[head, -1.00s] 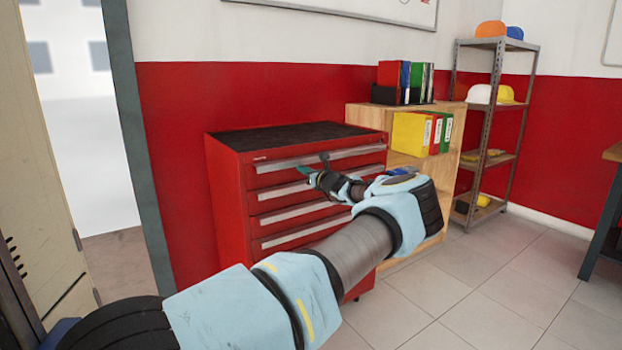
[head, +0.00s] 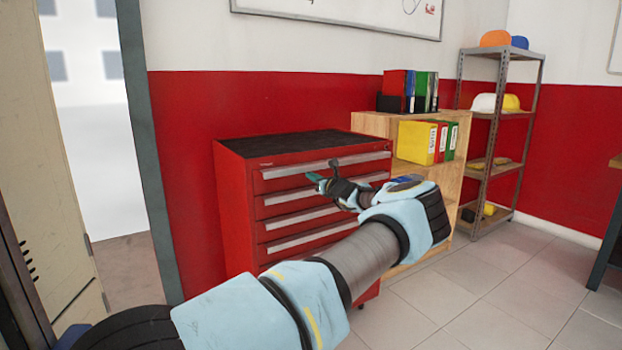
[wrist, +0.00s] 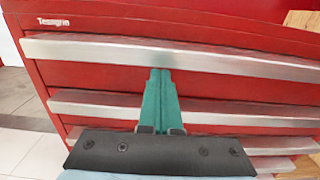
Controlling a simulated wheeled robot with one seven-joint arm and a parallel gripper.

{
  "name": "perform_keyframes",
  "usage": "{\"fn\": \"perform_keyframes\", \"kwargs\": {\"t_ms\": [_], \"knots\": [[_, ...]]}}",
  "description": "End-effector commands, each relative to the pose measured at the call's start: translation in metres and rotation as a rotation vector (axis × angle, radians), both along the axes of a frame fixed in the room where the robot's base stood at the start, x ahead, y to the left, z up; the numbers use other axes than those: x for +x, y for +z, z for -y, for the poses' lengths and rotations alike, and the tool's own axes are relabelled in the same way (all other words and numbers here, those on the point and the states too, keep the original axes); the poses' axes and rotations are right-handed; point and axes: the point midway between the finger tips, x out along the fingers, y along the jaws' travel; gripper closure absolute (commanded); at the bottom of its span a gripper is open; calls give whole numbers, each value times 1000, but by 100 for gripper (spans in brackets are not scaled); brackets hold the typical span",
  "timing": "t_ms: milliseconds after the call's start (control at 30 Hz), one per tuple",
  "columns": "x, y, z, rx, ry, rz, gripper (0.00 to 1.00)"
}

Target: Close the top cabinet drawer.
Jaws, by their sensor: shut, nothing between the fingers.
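The red tool cabinet (head: 234,215) has a dark top and several drawers with long silver handles. Its top drawer (head: 270,185) looks level with the drawers below in the head view; I cannot tell whether a small gap is left. The top drawer's handle also spans the wrist view (wrist: 240,63). My gripper (head: 322,173), with teal fingers, is in front of the upper drawers. In the wrist view my gripper (wrist: 160,75) is shut and empty, its tips at the lower edge of the top handle. I cannot tell whether they touch it. My arm hides the cabinet's lower right.
A wooden shelf (head: 443,185) with binders (head: 418,142) stands right of the cabinet. A metal rack (head: 487,150) with hard hats is farther right. A door frame (head: 150,160) is to the left.

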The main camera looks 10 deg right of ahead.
Motion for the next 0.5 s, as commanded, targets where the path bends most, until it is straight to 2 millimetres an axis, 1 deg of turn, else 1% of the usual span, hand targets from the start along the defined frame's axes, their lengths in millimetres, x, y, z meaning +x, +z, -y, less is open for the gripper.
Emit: {"fn": "perform_keyframes", "kwargs": {"t_ms": [67,100,500], "knots": [[-5,-1,3,0,2,-1,100],[-13,-3,8,0,2,-1,100],[-77,-4,38,-1,2,-3,100]]}}
